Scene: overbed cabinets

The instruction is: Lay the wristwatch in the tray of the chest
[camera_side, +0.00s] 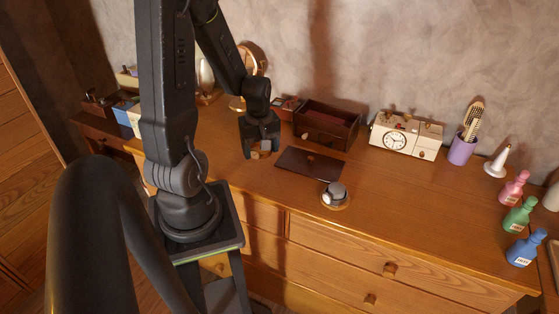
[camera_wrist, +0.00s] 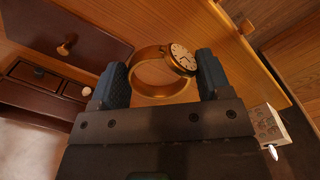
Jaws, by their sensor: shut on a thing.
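My gripper (camera_side: 262,150) is shut on the wristwatch, low over the dresser and left of the dark lid. In the wrist view the wristwatch (camera_wrist: 183,57) has a gold looped band and a pale dial, and sits between my two fingers (camera_wrist: 161,78). In the side view only a bit of it shows. I cannot tell whether it touches the dresser top. The dark brown chest (camera_side: 318,138) stands open at the back, right of my gripper; part of it shows in the wrist view (camera_wrist: 30,97). Its inside is mostly shadowed in the side view.
A dark flat lid (camera_side: 300,164) with a knob lies in front of the chest. A grey round object on a gold base (camera_side: 335,194) stands nearer the front edge. A white clock cabinet (camera_side: 395,138) and purple brush cup (camera_side: 461,150) stand right. The dresser's right-centre top is clear.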

